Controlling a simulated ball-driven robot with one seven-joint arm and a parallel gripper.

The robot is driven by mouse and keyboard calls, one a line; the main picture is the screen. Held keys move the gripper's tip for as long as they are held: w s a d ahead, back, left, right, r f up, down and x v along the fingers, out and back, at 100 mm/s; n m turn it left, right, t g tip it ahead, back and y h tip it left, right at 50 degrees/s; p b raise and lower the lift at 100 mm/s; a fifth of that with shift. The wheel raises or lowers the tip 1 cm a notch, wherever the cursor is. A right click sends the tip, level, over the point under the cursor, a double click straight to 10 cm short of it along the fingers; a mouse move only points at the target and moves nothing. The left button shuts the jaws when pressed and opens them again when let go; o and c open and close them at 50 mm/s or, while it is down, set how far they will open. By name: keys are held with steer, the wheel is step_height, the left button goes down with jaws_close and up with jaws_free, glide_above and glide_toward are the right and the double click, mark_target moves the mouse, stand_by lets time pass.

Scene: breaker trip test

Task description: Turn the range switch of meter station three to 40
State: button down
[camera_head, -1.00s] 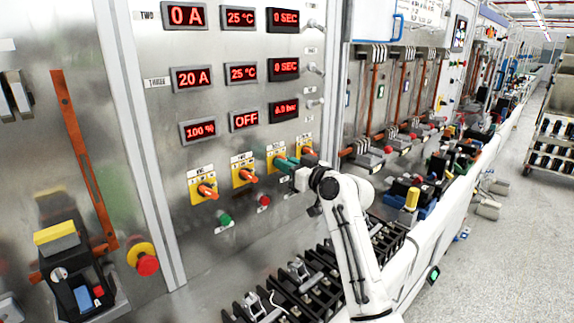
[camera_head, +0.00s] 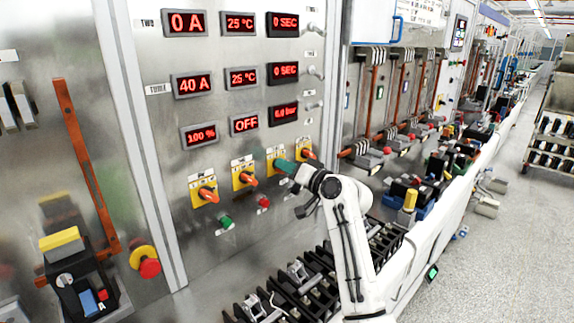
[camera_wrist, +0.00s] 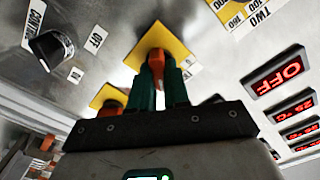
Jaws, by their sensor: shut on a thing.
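The range switch with an orange handle (camera_wrist: 156,62) on a yellow plate (camera_wrist: 160,42) is between the green fingers of my gripper (camera_wrist: 158,85) in the wrist view. My gripper is shut on this handle. In the head view my gripper (camera_head: 283,165) covers most of that switch, the third from the left in the row of yellow plates; its yellow plate (camera_head: 274,152) shows above the fingers. The row labelled THREE has a red display (camera_head: 192,86) reading 40 A. I cannot read the dial marks around the handle.
Other orange switches (camera_head: 206,193), (camera_head: 245,178) and (camera_head: 307,153) flank the held one. A green button (camera_head: 226,222) and a red button (camera_head: 263,201) sit below. Black breaker racks (camera_head: 300,285) lie under my arm. Busbars and breakers line the bench to the right.

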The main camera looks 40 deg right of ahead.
steer(key=shift+m, duration=0.6)
steer(key=c, duration=1.1)
jaws_free()
steer(key=s+b, duration=0.2)
steer(key=s, duration=0.8)
steer(key=shift+s+d, duration=0.25)
steer(key=shift+s, duration=0.15)
steer(key=shift+f, duration=0.1)
